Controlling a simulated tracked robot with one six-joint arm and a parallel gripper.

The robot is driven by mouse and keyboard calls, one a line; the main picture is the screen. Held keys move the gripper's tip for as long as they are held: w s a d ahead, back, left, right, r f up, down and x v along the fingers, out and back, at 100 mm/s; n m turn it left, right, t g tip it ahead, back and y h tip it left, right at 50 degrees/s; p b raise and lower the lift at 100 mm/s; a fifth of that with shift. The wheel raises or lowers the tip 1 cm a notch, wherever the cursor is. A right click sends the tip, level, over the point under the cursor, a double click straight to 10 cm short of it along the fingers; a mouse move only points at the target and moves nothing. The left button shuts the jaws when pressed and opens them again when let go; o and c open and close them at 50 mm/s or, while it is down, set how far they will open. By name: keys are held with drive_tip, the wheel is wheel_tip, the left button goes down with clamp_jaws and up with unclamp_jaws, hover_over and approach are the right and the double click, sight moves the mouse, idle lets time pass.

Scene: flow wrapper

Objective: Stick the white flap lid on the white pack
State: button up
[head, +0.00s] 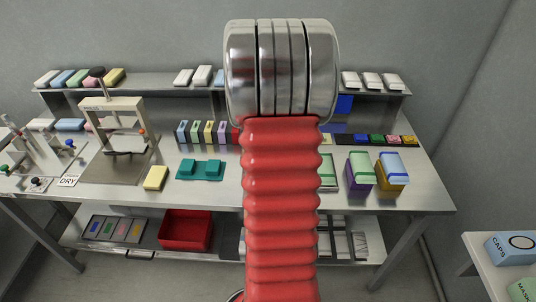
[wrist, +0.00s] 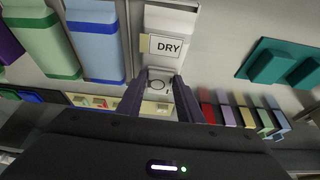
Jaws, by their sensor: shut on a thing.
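My gripper (wrist: 161,76) shows in the wrist view with its two dark fingers shut on a small pale piece (wrist: 160,88) with a dark ring mark, probably the white flap lid. Beyond the fingertips is a white pack (wrist: 170,18), with a white card reading DRY (wrist: 167,47) at its near end. The held piece is close to the pack's near end; I cannot tell whether they touch. In the head view my red arm hides the gripper, the held piece and the white pack.
Beside the white pack stand blue (wrist: 95,40) and green (wrist: 45,40) packs. A teal fixture (head: 200,168) lies on the other side. A row of coloured blocks (head: 208,132) stands behind on the bench. A shelf (head: 150,90) with several packs runs along the back.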

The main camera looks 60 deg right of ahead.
drive_tip(key=shift+f, duration=0.1)
drive_tip(key=o, duration=1.1)
drive_tip(key=shift+c, duration=0.2)
drive_tip(key=v, duration=1.4)
drive_tip(key=shift+f, duration=0.15)
